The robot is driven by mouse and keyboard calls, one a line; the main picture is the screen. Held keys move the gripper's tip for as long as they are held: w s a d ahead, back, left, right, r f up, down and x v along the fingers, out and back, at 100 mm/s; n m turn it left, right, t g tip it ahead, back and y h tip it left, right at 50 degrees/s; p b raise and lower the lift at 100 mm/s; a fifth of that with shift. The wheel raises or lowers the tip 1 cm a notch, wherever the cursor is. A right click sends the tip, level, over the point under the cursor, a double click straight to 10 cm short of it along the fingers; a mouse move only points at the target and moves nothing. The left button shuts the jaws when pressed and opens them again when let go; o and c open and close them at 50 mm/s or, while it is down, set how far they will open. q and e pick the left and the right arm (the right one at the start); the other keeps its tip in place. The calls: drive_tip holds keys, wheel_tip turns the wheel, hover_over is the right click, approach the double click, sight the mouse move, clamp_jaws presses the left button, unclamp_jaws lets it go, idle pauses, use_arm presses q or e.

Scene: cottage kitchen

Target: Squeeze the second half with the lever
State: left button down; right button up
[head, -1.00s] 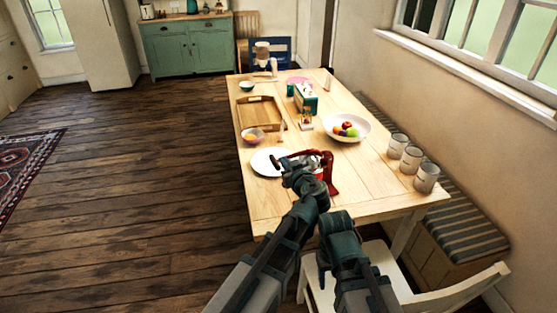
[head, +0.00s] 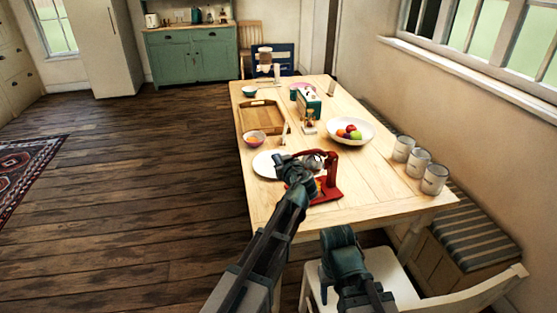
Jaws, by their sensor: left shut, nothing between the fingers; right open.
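The red lever press (head: 332,172) stands near the front of the wooden table, with its red base on the tabletop. A grey metal part (head: 313,161) shows at its upper left. A small orange patch (head: 319,187) shows low in the press; I cannot tell whether it is fruit or juice. My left gripper (head: 281,159) is shut and empty, over the white plate (head: 263,163) at the press's left. My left arm hides part of the press and plate. My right gripper (head: 339,240) is open, low in front of the table edge, apart from the press; its fingertips are hard to make out.
A small bowl with orange contents (head: 253,138), a wooden tray (head: 260,116) and a fruit bowl (head: 350,130) stand farther back. Several grey cans (head: 418,163) line the right edge. A white chair (head: 385,272) stands in front. The table's front right is clear.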

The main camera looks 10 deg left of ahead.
use_arm(q)
drive_tip(key=shift+f, duration=0.15)
use_arm(e)
drive_tip(key=shift+f, duration=0.15)
use_arm(q)
wheel_tip(320, 180, down, 2)
drive_tip(key=shift+f+b, duration=0.1)
drive_tip(key=shift+b, duration=1.05)
use_arm(e)
drive_tip(key=shift+f, duration=0.95)
use_arm(q)
drive_tip(key=shift+r, duration=0.25)
use_arm(e)
drive_tip(key=shift+r, duration=0.1)
use_arm(q)
drive_tip(key=shift+s+a+r+p, duration=0.1)
drive_tip(key=shift+a+r+p, duration=0.05)
drive_tip(key=shift+r+p, duration=0.75)
drive_tip(key=r+p+v, duration=0.1)
drive_tip(key=p+v, duration=0.3)
drive_tip(key=v, duration=0.6)
drive_tip(key=shift+s+a+r+p, duration=0.2)
drive_tip(key=shift+a+r+p, duration=0.05)
drive_tip(key=shift+r+p, duration=0.2)
use_arm(e)
wheel_tip(320, 180, up, 6)
drive_tip(key=d, duration=0.1)
drive_tip(key=shift+s+d, duration=0.15)
